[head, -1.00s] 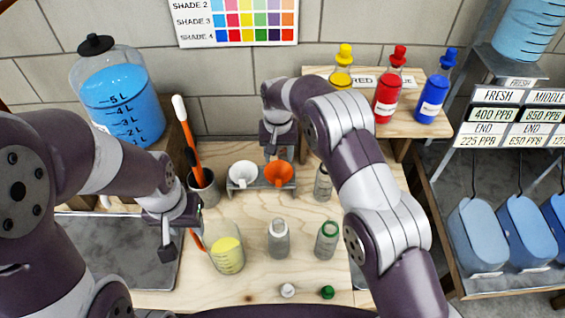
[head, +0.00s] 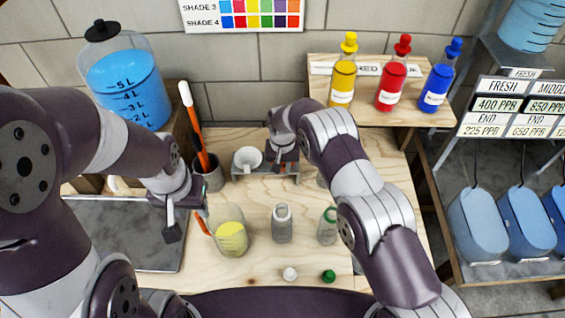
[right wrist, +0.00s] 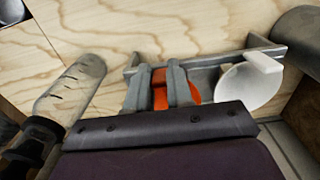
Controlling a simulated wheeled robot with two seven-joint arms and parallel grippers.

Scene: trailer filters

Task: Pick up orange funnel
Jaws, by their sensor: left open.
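The orange funnel (right wrist: 194,92) shows in the right wrist view in the rack (right wrist: 228,60), partly hidden by my right gripper (right wrist: 160,76). The right gripper's two fingers stand on either side of an orange part of the funnel; I cannot tell whether they press on it. In the head view the right gripper (head: 282,169) is low over the right side of the rack and hides the funnel. My left gripper (head: 188,218) is open and empty, left of the beaker with yellow liquid (head: 231,238).
A white funnel (head: 248,158) sits at the rack's left. A shelf (head: 400,110) with colored bottles is behind at right.

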